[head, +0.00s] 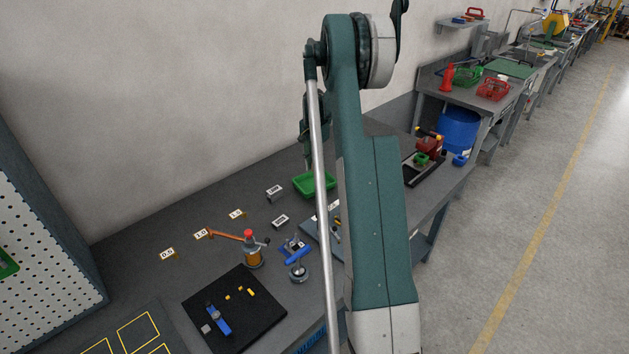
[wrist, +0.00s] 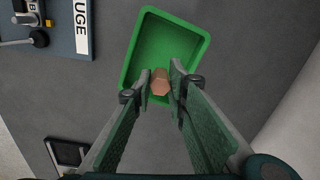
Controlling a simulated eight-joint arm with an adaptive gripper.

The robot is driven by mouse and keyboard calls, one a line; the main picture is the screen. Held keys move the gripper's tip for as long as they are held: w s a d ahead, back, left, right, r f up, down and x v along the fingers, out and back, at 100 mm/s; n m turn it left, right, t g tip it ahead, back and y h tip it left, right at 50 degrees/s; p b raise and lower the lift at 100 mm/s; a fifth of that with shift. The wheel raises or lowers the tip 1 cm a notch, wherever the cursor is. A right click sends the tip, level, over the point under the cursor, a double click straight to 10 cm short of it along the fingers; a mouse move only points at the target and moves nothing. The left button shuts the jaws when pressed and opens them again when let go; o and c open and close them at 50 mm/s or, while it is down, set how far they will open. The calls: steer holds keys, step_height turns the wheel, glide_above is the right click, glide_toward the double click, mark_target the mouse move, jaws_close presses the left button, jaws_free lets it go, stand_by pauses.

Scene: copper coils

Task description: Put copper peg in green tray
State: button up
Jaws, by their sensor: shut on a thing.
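The copper peg (wrist: 159,87) is between my gripper's (wrist: 160,88) two fingertips in the wrist view, with its hexagonal end facing the camera. My gripper is shut on it. The green tray (wrist: 199,36) lies beyond the fingertips, and the peg appears over the near part of the tray's opening. I cannot tell how high the peg is above the tray floor. In the head view the green tray (head: 312,186) sits on the dark bench near the wall, partly beside my arm. My gripper and the peg are hidden or too small to tell there.
A gauge board (wrist: 80,28) lies left of the tray in the wrist view.

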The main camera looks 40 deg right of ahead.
mark_target(314, 163)
steer(key=shift+f, duration=2.25)
steer(key=shift+f, duration=1.85)
steer(key=shift+f, duration=0.15)
steer(key=o, duration=0.9)
steer(key=shift+o, duration=0.4)
steer(key=shift+r, duration=0.2)
step_height(314, 163, up, 12)
steer(key=shift+f, duration=0.1)
